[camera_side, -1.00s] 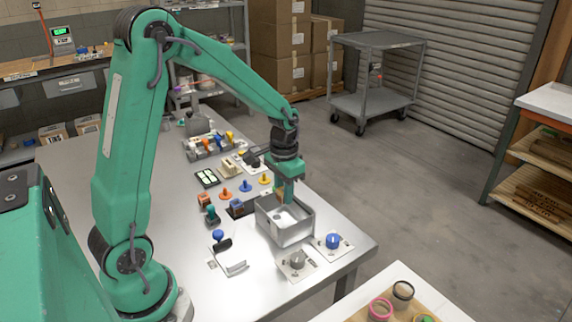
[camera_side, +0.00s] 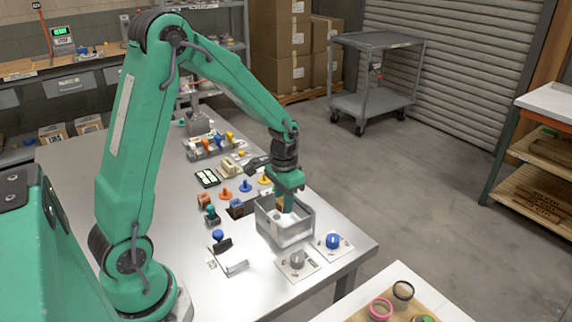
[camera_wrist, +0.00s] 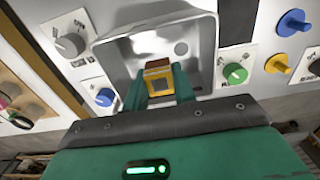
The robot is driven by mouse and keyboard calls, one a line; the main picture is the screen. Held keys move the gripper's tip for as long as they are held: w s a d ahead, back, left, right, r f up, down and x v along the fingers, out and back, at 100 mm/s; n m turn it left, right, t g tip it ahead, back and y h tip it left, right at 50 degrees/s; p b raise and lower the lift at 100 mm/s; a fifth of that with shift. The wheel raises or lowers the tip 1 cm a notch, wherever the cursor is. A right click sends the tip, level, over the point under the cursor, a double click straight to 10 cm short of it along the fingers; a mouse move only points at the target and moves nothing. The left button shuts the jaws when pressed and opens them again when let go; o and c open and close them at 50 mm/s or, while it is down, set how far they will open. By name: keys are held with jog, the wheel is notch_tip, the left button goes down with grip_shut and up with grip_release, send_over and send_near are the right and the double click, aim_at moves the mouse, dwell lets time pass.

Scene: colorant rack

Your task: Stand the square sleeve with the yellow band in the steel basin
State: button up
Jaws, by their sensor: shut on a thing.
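The steel basin (camera_side: 292,238) stands near the front right edge of the steel table and also fills the upper middle of the wrist view (camera_wrist: 118,62). My gripper (camera_side: 286,206) reaches down into the basin's opening from above. In the wrist view, my gripper (camera_wrist: 158,86) is shut on the square sleeve (camera_wrist: 158,68), which has a brown top and a yellow band (camera_wrist: 159,84). The sleeve looks about upright between the fingers. Its lower end is hidden, so I cannot tell whether it touches the basin floor.
A plate with a blue knob (camera_side: 333,241) and one with a grey knob (camera_side: 297,260) sit in front of the basin. Blue (camera_side: 245,186) and orange (camera_side: 225,193) knobs stand behind it. A black-and-blue item (camera_side: 221,241) lies to its left.

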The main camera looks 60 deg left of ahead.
aim_at(284, 224)
jog(key=shift+f, duration=1.2)
jog(key=shift+f, duration=1.3)
dwell(1.8)
jog(key=o, duration=1.3)
jog(key=shift+o, duration=0.2)
jog(key=shift+r, duration=0.25)
notch_tip(284, 224, up, 6)
jog(key=shift+r, duration=0.25)
dwell(0.5)
jog(key=shift+r, duration=0.1)
dwell(0.6)
